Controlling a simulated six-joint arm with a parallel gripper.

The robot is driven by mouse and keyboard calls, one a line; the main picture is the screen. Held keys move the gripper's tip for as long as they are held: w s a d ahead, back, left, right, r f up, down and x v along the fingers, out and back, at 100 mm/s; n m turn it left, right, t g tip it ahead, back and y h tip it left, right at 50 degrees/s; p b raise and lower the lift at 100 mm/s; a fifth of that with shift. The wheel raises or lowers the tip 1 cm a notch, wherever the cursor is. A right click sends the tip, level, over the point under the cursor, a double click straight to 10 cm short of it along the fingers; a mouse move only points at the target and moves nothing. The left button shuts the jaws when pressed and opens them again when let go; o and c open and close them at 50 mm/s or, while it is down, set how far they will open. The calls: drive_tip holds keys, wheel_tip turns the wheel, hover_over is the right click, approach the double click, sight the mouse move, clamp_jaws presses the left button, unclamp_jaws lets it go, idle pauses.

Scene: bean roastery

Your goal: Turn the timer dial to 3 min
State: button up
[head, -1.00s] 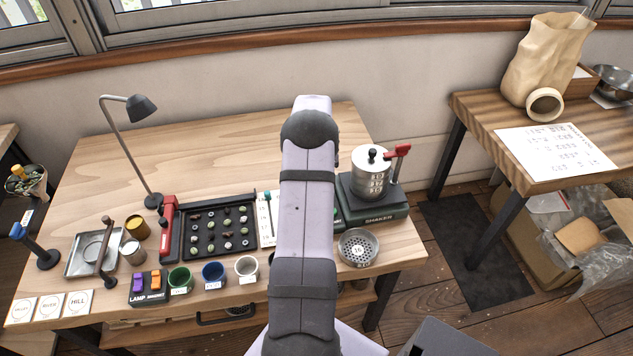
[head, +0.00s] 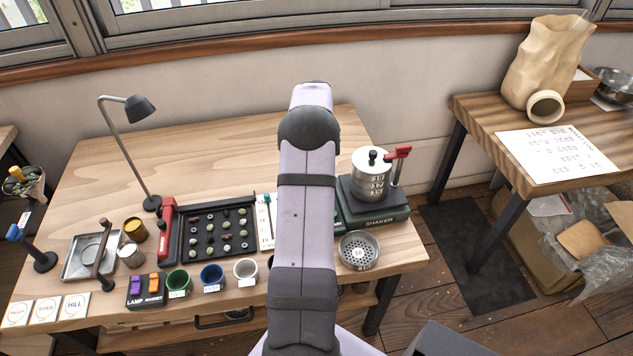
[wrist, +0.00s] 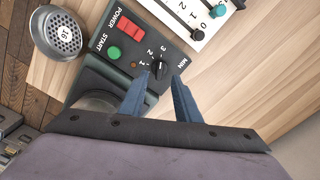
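The timer dial (wrist: 159,69) is a small black knob on a dark control panel (wrist: 128,52) in the wrist view, with 1, 2, 3 and MIN printed around it. Its exact pointing is too small to tell. My gripper (wrist: 160,76) is open, its two blue fingers apart, with the dial showing between the fingertips. I cannot tell whether either finger touches it. In the head view my arm hides the dial and the gripper.
The panel also carries a red POWER switch (wrist: 130,27) and a green START button (wrist: 113,52). A perforated metal cup (wrist: 60,35) and a white slider panel (wrist: 193,14) flank it. The shaker (head: 374,197) stands right of my arm in the head view.

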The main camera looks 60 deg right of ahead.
drive_tip(key=shift+r, duration=1.2)
drive_tip(key=w+a+r+n, duration=0.2)
drive_tip(key=w+a+n, duration=0.1)
drive_tip(key=a, duration=0.5)
drive_tip(key=w+a+r+n+p, duration=0.1)
drive_tip(key=w+a+n, duration=0.15)
drive_tip(key=a, duration=0.55)
drive_tip(key=w+a+r+n, duration=0.2)
drive_tip(key=a+n, duration=0.2)
drive_tip(key=a, duration=0.4)
drive_tip(key=s+a+n+p, duration=0.1)
drive_tip(key=s+a+n, duration=0.55)
drive_tip(key=a, duration=0.45)
drive_tip(key=s+a+n+p, duration=0.1)
drive_tip(key=s+a+n, duration=0.5)
drive_tip(key=a, duration=0.5)
wheel_tip(320, 180, down, 46)
drive_tip(key=b, duration=4.5)
drive_tip(key=shift+s+m, duration=0.4)
